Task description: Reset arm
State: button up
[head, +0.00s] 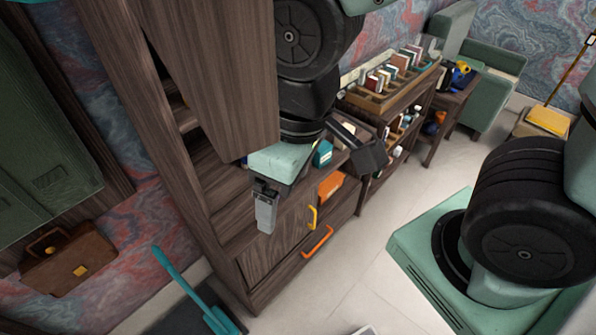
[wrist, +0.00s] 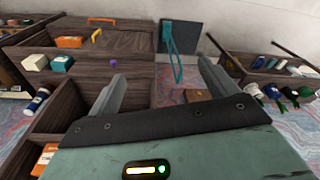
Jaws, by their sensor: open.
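My gripper (head: 266,205) hangs in front of the dark wooden cabinet (head: 225,185) in the head view, with one grey finger clearly seen. In the wrist view both fingers of my gripper (wrist: 161,72) stand wide apart with nothing between them. The gripper is open and empty, and it appears apart from the shelves. My arm comes down from the top of the head view and covers part of the cabinet.
The cabinet's shelf holds a teal box (head: 323,154) and an orange box (head: 331,186). Yellow (head: 312,217) and orange handles (head: 318,243) stick out below. A brown briefcase (head: 70,262) is at left, a teal long-handled dustpan (head: 190,290) below. Pale floor (head: 340,275) is clear.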

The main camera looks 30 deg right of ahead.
jog(key=shift+s+d+f+g, duration=0.1)
jog(key=shift+s+f+g, duration=0.1)
jog(key=shift+s, duration=0.45)
jog(key=shift+s+d+f+g, duration=0.1)
jog(key=shift+s+f+g, duration=0.1)
jog(key=shift+s, duration=0.4)
